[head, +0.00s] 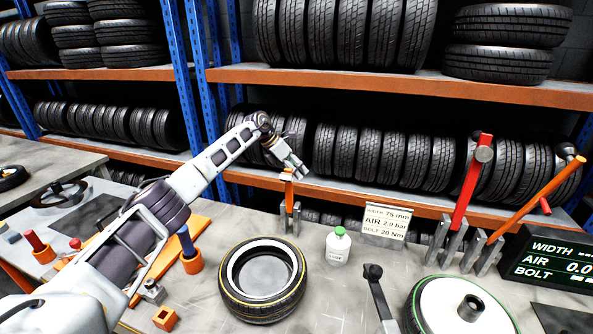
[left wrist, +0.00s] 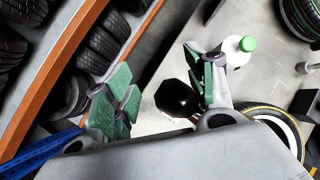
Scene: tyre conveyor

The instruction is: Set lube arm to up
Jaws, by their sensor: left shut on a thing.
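The lube arm (head: 289,188) seems to be the short orange lever that rises from a grey forked bracket (head: 290,218) behind the lube bottle (head: 339,246). It looks about upright in the head view. My left gripper (head: 292,168) is at its top end and hides that end. In the left wrist view, a black faceted knob (left wrist: 175,98) lies between the green finger pads of my left gripper (left wrist: 160,93), which is shut on the arm's top. The white bottle with a green cap (left wrist: 238,50) shows beyond the fingers. My right gripper is not in view.
A tyre on its side (head: 262,279) lies in front of the bracket. A black-ended lever (head: 375,285), a red lever (head: 467,185) and a long orange lever (head: 538,200) stand to the right. A sign (head: 387,222) stands behind the bottle. Tyre racks line the back.

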